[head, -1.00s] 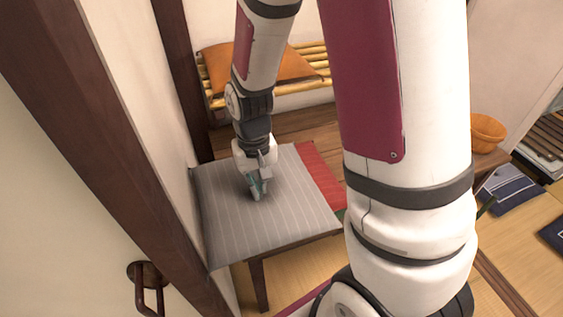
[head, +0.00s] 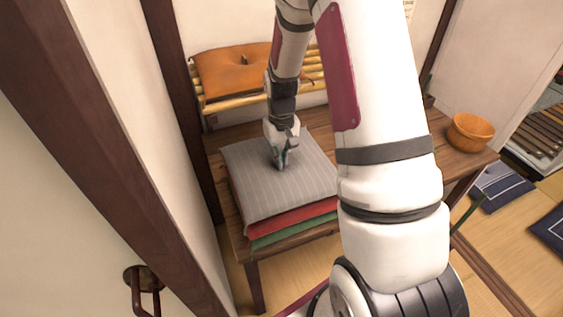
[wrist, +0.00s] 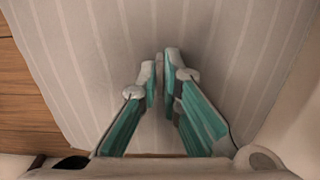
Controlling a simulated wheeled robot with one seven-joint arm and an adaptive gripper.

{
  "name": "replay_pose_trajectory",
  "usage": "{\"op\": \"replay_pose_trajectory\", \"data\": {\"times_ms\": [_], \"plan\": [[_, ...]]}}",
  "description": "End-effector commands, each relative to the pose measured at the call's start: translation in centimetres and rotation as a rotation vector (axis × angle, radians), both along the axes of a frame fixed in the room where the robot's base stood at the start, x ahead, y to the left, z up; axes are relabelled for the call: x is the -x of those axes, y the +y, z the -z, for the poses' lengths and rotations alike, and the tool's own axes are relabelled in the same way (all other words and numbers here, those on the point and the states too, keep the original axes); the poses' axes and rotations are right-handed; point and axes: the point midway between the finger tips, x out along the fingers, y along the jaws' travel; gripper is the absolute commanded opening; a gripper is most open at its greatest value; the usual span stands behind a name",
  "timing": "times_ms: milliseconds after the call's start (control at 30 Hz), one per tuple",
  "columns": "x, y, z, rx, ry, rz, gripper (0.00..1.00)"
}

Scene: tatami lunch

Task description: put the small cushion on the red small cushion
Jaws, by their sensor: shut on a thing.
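The small cushion (head: 262,192) is grey with pale stripes. It lies flat over the red small cushion (head: 292,217), whose front edge shows as a strip beneath it. The two look touching, but I cannot tell whether the grey one's weight rests there. My gripper (head: 281,166) points down at the middle of the grey cushion and is shut on its cloth. In the wrist view the fingertips (wrist: 165,62) are close together on the striped cloth (wrist: 60,50). Most of the red cushion is hidden.
A green cushion (head: 285,234) lies under the red one on a wooden table (head: 405,150). An orange cushion (head: 225,72) lies on a bamboo rack behind. A wooden bowl (head: 470,132) stands at the table's right end. A wall and dark post are close on the left.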

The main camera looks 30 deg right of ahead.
Motion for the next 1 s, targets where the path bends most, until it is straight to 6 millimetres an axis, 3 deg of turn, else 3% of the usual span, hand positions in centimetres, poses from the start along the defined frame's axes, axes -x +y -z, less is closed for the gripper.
{"op": "replay_pose_trajectory", "data": {"times_ms": [133, 500, 600, 633, 1000], "plan": [[0.0, 0.1, 1.5, 0.0, -0.002, -0.001, 0.0], [-0.1, 0.0, 1.9, 0.001, -0.004, 0.0, 0.0], [-0.1, 0.1, 2.0, 0.001, -0.003, 0.0, 0.24], [-0.1, 0.1, 2.0, 0.001, -0.003, 0.0, 0.27], [-0.1, 0.0, 1.5, 0.001, -0.005, 0.0, 0.27]]}}
